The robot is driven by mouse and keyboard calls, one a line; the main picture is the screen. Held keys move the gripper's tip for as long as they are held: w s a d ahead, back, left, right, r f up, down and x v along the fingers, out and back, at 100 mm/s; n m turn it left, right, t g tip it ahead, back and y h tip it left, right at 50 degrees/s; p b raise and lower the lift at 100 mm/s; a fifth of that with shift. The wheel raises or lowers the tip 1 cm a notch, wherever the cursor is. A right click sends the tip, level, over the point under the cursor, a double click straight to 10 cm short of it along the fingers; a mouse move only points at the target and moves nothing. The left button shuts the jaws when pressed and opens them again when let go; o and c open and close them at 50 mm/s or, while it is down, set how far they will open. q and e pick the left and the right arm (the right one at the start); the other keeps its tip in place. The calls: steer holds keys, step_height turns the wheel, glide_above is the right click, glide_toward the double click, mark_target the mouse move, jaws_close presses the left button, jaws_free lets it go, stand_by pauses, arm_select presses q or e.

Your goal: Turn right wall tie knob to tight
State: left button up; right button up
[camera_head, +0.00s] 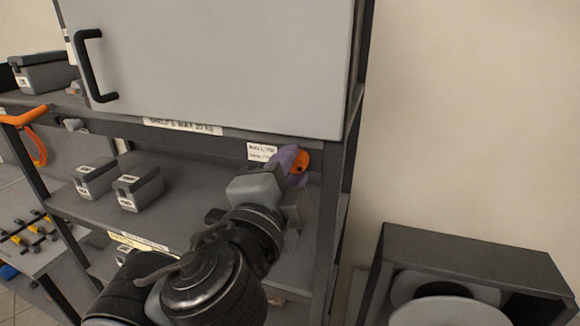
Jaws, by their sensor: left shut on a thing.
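The right wall tie knob (303,160) is orange and sits on the shelf rack's right front post, beside a small white label (262,152) with print. My left arm reaches up from the bottom of the view. My left gripper (293,160), with purplish fingers, is at the knob and shut on it. The fingers and wrist hide the knob's left part, so its turn position cannot be read. My right gripper is not in view.
A grey cabinet door (215,60) with a black handle (88,66) is just above the gripper. Grey bins (138,188) stand on the shelf at left. A dark open box (470,255) stands at lower right, in front of bare wall.

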arm_select(q)
steer(key=shift+m, duration=0.6)
steer(key=o, duration=1)
steer(key=shift+o, duration=0.2)
steer(key=shift+s, duration=0.1)
steer(key=p+v, duration=0.4)
steer(key=v, duration=0.6)
steer(key=shift+s, duration=0.3)
steer(key=shift+a+f, duration=0.15)
